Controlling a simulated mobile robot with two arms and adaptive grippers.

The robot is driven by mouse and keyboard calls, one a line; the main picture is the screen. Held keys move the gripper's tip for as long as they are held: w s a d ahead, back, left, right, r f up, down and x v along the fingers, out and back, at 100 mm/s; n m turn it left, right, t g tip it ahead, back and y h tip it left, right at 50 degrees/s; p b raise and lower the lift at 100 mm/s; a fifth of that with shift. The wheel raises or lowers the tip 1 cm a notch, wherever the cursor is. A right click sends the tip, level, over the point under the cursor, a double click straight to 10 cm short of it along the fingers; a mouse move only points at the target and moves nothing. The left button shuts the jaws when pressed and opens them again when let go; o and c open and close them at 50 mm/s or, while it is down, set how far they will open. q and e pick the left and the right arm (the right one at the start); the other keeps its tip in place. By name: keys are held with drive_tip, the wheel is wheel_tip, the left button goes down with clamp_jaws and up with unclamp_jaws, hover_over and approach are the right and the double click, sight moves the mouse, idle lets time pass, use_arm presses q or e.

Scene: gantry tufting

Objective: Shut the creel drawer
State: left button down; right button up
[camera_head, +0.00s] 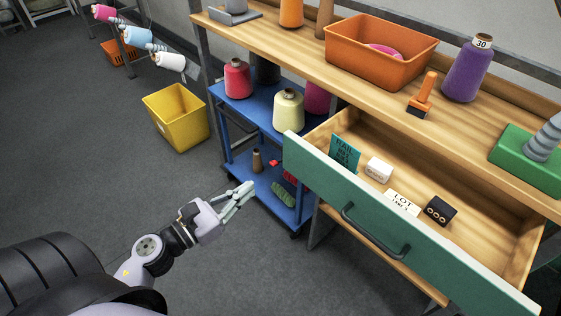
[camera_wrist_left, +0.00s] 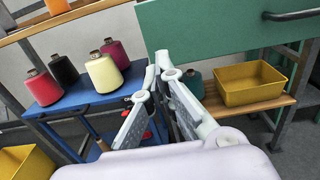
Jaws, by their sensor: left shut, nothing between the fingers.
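The creel drawer (camera_head: 400,225) stands open under the wooden bench, with a green front and a dark bar handle (camera_head: 374,232). Inside lie a teal card, a white block, a white card marked LOT and a small black block. My left gripper (camera_head: 249,188) is shut and empty, left of the drawer front and apart from it, over the floor beside the blue cart. In the left wrist view the gripper (camera_wrist_left: 158,72) points toward the green drawer front (camera_wrist_left: 210,28), and the handle (camera_wrist_left: 291,15) shows at the top right. My right gripper is not in view.
The blue cart (camera_head: 238,109) with several yarn cones stands left of the drawer. A yellow bin (camera_head: 177,117) is on the floor. An orange bin (camera_head: 372,58), a purple cone (camera_head: 468,70) and a stamp (camera_head: 421,98) stand on the bench. Floor in front is clear.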

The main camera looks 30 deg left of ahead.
sight(335, 123)
use_arm(q)
drive_tip(key=p+x, duration=0.4)
drive_tip(key=x, duration=0.7)
drive_tip(key=shift+w, duration=0.15)
drive_tip(key=shift+w+d, duration=0.1)
drive_tip(key=shift+w, duration=0.25)
drive_tip(key=shift+w, duration=0.1)
drive_tip(key=b+x, duration=0.1)
drive_tip(key=x, duration=0.9)
drive_tip(key=b+x, duration=0.1)
drive_tip(key=x, duration=0.8)
drive_tip(key=shift+w+d+f+b, duration=0.2)
drive_tip(key=shift+w+b, duration=0.1)
drive_tip(key=shift+w, duration=0.05)
drive_tip(key=shift+w+d+r, duration=0.1)
drive_tip(key=shift+w, duration=0.25)
drive_tip(key=shift+r, duration=0.2)
drive_tip(key=shift+r, duration=0.1)
